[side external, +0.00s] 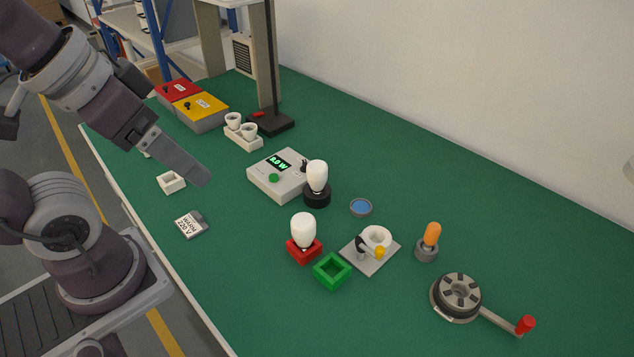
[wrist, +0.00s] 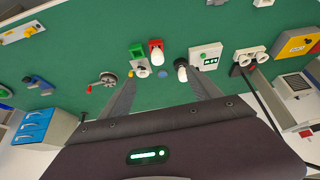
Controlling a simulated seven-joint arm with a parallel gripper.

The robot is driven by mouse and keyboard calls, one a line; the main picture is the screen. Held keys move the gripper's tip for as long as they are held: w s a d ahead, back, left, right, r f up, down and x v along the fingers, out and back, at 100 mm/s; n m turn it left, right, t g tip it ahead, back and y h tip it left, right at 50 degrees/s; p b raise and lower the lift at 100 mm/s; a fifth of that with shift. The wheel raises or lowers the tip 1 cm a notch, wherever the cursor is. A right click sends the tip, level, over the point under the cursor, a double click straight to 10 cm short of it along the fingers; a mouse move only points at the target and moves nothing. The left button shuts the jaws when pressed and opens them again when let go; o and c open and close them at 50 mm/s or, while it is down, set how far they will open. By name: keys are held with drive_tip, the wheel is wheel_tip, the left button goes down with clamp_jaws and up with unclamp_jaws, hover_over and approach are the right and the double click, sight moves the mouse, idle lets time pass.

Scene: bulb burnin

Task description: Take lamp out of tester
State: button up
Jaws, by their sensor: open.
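The tester (side external: 280,176) is a pale box with a lit green display and a green button. A white lamp (side external: 317,174) stands upright in the black round socket (side external: 317,196) at its right; the lamp also shows in the wrist view (wrist: 183,76). A second white lamp (side external: 303,228) stands in a red square holder (side external: 304,251). My gripper (side external: 200,180) is open and empty, raised left of the tester and apart from both lamps. In the wrist view its two fingers (wrist: 163,86) spread wide, with the lamps seen beyond them.
An empty green square holder (side external: 332,271) sits beside the red one. A grey plate with a white ring (side external: 377,237), an orange-topped piece (side external: 431,238) and a crank wheel (side external: 458,296) stand to the right. A black post (side external: 270,70) rises behind the tester.

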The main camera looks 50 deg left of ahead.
drive_tip(key=w+a+n+g, duration=0.15)
drive_tip(key=w+n, duration=0.45)
drive_tip(key=w, duration=0.6)
drive_tip(key=n+g, duration=0.4)
drive_tip(key=n, duration=0.8)
hover_over(317, 176)
drive_tip(key=a, duration=0.2)
drive_tip(key=f, duration=1.8)
drive_tip(key=shift+w+d+f, duration=0.15)
drive_tip(key=shift+d+f, duration=0.1)
drive_tip(key=shift+f, duration=0.15)
drive_tip(key=shift+n, duration=0.6)
drive_tip(key=f, duration=0.3)
drive_tip(key=w+f, duration=0.1)
drive_tip(key=f, duration=0.5)
drive_tip(key=shift+w+a+f, duration=0.2)
drive_tip(key=shift+w+f, duration=0.05)
drive_tip(key=shift+c, duration=0.4)
drive_tip(key=c, duration=1.5)
wheel_tip(317, 176, up, 15)
drive_tip(key=shift+f, duration=0.2)
